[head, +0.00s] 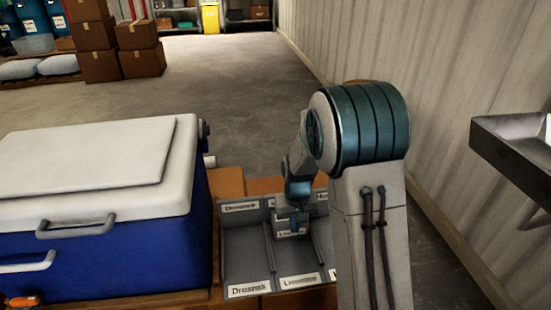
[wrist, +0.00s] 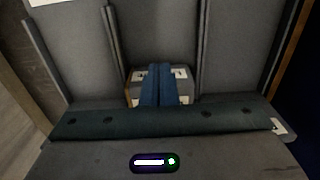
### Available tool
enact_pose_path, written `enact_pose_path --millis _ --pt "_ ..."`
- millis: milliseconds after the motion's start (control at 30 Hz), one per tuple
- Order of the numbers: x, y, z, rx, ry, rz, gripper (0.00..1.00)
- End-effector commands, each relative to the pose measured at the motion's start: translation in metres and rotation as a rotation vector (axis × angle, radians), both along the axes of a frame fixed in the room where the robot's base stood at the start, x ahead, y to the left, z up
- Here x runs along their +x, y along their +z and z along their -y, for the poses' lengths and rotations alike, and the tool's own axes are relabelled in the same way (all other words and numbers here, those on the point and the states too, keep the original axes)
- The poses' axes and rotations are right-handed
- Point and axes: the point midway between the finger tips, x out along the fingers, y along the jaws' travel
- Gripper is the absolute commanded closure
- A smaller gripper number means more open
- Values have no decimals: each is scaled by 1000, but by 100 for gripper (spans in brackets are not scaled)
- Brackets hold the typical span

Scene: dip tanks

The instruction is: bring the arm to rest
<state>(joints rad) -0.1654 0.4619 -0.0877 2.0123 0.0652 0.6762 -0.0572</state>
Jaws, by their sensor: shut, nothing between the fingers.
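My gripper (wrist: 158,88) shows in the wrist view as two blue fingers pressed together, with nothing seen between them. It points down into a grey divided tray (head: 243,262), over the middle compartment. A small box-like item with a pale label (wrist: 180,75) lies just beyond the fingertips, partly hidden by them; I cannot tell whether they touch it. In the head view the gripper (head: 293,226) is small and low among the tray's dividers, and my arm hides the tray's right side.
A blue cooler with a white lid (head: 100,210) stands close on the left of the tray. A corrugated wall (head: 430,80) and a grey metal shelf (head: 505,150) are on the right. Stacked cardboard boxes (head: 95,35) stand at the back left. The floor behind is clear.

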Motion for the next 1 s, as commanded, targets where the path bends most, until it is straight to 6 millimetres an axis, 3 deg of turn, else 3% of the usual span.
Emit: enact_pose_path --millis 100,167,267,367,600,800,1000 --pt "0 0 0 0 -1 0 100" --pt "-2 18 2 3 -4 9 100" --pt "-13 63 6 10 -14 29 100" --pt "-31 120 10 18 -25 55 100" --pt "-84 243 23 29 -54 120 100" --pt "-134 330 32 29 -75 176 100" --pt "-181 392 39 19 -96 225 100"
